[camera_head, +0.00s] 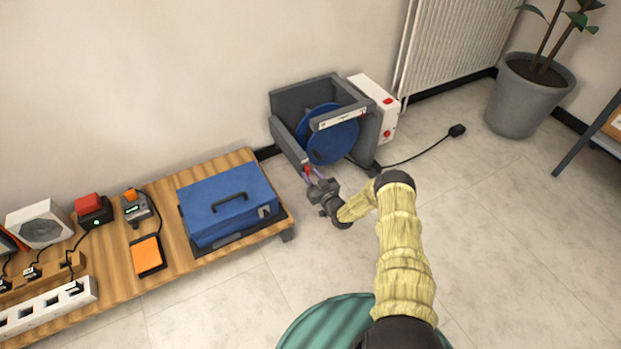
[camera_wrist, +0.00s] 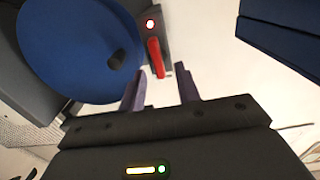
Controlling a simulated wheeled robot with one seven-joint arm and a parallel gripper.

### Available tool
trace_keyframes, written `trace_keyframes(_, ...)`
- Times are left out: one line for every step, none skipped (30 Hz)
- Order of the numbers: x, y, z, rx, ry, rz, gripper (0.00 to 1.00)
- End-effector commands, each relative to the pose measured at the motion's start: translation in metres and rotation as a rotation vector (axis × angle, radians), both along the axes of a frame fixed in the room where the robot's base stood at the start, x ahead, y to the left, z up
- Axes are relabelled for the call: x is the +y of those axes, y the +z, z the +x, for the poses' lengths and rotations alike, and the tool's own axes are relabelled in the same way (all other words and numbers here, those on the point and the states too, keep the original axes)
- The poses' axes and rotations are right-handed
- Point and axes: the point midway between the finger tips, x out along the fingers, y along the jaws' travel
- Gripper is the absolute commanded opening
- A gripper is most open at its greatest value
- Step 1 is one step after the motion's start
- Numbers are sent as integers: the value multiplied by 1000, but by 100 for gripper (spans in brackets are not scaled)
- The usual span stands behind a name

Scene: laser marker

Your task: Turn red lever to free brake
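The red lever (camera_wrist: 156,58) shows in the wrist view on the grey frame, just below a lit red light (camera_wrist: 150,24). In the head view the red lever (camera_head: 307,169) is a small red spot at the front left of the grey machine (camera_head: 290,137). A blue disc (camera_wrist: 70,50) with a dark knob sits in the machine. My gripper (camera_wrist: 163,88) is open, with its two fingers apart. The lever's lower end is just beyond the fingertips, nearer the left finger; I cannot tell whether they touch. In the head view my gripper (camera_head: 310,178) is right in front of the machine.
A blue box (camera_head: 228,205) stands on a low wooden bench (camera_head: 165,205) to the left. A white box with red buttons (camera_head: 384,105) adjoins the machine's right side. A black cable (camera_head: 420,152) lies on the floor. A potted plant (camera_head: 530,95) stands at the right.

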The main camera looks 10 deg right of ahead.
Motion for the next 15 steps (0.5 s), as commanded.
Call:
trace_keyframes(2, -2, 5, -2, 0, 0, 33)
trace_keyframes(2, -2, 8, -1, 0, -1, 33)
trace_keyframes(3, -2, 10, 0, 0, -1, 33)
trace_keyframes(3, -1, 11, 0, 0, 0, 33)
trace_keyframes(4, -1, 12, 0, 0, 0, 33)
trace_keyframes(4, 0, 13, 0, 0, 1, 33)
trace_keyframes(4, 0, 13, 0, 0, 1, 33)
trace_keyframes(4, 0, 13, 0, -1, 1, 33)
trace_keyframes(4, 0, 13, 0, 0, 1, 33)
trace_keyframes(4, 0, 13, 0, 0, 1, 33)
trace_keyframes(4, 0, 13, 0, 0, 1, 33)
trace_keyframes(4, 0, 13, 0, 0, 1, 33)
trace_keyframes(4, 0, 13, 0, 0, 1, 31)
trace_keyframes(4, 0, 13, 0, 0, 1, 25)
trace_keyframes(4, 0, 13, 0, 0, 1, 17)
